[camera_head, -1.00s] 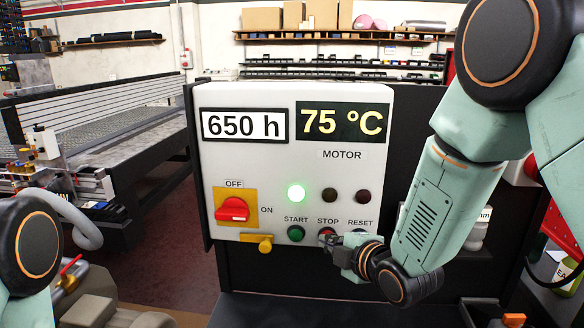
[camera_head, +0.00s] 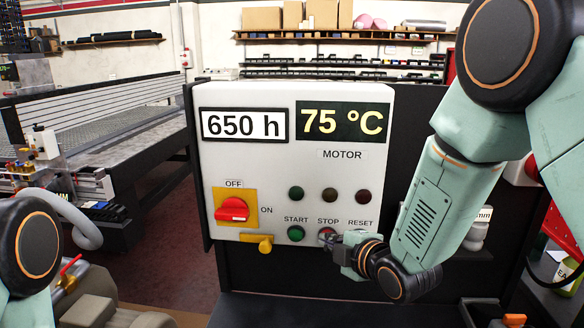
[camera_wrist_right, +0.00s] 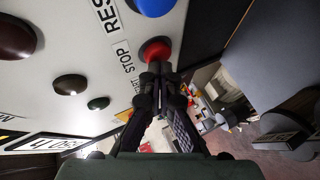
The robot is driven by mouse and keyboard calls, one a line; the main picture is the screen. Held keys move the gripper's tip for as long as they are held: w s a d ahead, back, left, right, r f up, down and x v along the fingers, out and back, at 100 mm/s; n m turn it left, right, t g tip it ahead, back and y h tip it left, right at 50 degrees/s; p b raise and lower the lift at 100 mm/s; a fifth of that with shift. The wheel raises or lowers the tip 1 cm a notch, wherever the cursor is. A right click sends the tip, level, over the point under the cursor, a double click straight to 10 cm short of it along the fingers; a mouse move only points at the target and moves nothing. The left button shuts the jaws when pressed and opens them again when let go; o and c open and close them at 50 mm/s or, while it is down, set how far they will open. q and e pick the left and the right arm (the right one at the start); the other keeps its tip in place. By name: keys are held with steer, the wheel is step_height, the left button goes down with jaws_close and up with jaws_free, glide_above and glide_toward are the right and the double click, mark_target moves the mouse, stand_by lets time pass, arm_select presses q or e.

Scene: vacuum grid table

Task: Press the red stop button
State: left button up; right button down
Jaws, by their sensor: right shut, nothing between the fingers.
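The red stop button (camera_head: 326,233) is on the white control panel (camera_head: 240,160), under the STOP label. In the head view my right gripper (camera_head: 334,243) covers part of it. In the right wrist view the red button (camera_wrist_right: 155,49) shows just beyond the closed fingertips (camera_wrist_right: 160,74), which appear to touch its rim. My right gripper is shut with nothing between its fingers. The start lamp (camera_head: 296,194) above the green start button (camera_head: 296,233) is dark. My left gripper is out of view; only part of my left arm shows at the left edge.
The blue reset button (camera_wrist_right: 155,6) is close to the stop button. A black ledge (camera_head: 330,308) runs below the panel.

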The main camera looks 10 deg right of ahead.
steer(key=shift+w, duration=0.15)
stand_by(0.4)
steer(key=shift+w+d+r, duration=0.1)
steer(key=shift+w, duration=0.1)
stand_by(0.3)
steer(key=shift+s, duration=0.15)
stand_by(0.3)
steer(key=s+a, duration=0.1)
steer(key=s, duration=0.5)
steer(key=shift+a, duration=0.4)
steer(key=shift+f, duration=0.25)
stand_by(0.4)
